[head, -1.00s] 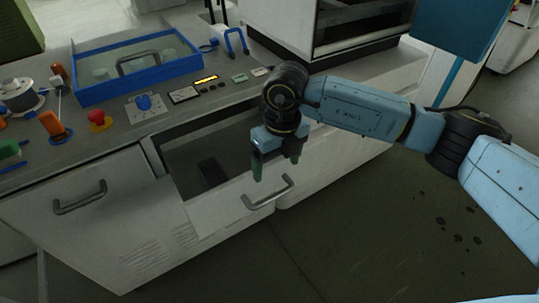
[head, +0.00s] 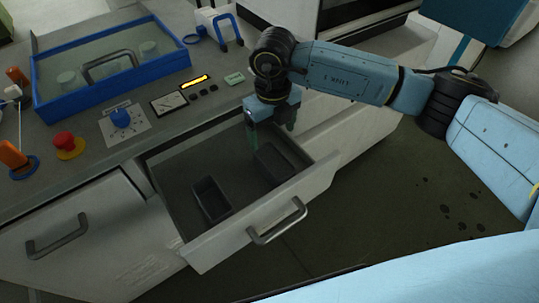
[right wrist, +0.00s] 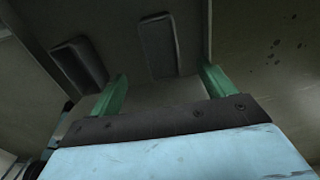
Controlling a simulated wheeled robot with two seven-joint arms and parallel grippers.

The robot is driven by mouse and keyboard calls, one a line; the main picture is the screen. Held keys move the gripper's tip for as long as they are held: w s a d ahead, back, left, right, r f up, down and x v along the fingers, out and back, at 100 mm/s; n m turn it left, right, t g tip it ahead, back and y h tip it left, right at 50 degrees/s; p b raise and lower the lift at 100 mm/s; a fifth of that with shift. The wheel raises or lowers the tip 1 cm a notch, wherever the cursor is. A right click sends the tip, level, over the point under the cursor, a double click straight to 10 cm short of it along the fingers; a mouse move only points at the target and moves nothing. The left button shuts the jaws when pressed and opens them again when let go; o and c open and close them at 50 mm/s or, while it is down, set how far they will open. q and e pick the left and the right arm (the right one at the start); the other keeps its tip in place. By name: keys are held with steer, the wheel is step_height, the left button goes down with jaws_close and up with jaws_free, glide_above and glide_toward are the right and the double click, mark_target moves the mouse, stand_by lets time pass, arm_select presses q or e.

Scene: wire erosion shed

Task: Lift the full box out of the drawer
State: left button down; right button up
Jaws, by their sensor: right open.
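The drawer (head: 238,226) is open below the control worktop. Two dark boxes lie in it. The left box (head: 212,199) has an open top and looks hollow. The right box (head: 282,163) lies nearer the drawer's right side; I cannot tell its contents. Both boxes show in the right wrist view, one at the left (right wrist: 78,64) and one near the middle (right wrist: 159,46). My right gripper (head: 271,134) is open and points down over the drawer's back right, near the right box. Its green fingers stand apart with nothing between them (right wrist: 163,88). My left gripper is out of view.
The worktop edge and panel, with a red button (head: 67,145) and blue knob (head: 121,118), lie behind and left of the drawer. A blue-framed tray (head: 110,65) stands farther back. The drawer handle (head: 278,222) juts forward. Open floor (head: 400,190) lies to the right.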

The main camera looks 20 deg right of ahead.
glide_toward(273, 171)
steer(key=shift+s+a+f+b, duration=0.1)
steer(key=shift+s+f+b, duration=0.1)
steer(key=shift+b, duration=0.2)
steer(key=shift+f, duration=0.7)
step_height(273, 171, down, 5)
steer(key=shift+r+b, duration=0.1)
steer(key=shift+b, duration=0.35)
steer(key=shift+d+r, duration=0.1)
steer(key=shift+d, duration=0.1)
steer(key=c, duration=1.2)
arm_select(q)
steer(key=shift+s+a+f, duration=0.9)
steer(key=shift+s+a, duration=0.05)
arm_select(e)
steer(key=shift+w, duration=0.1)
steer(key=shift+c, duration=0.8)
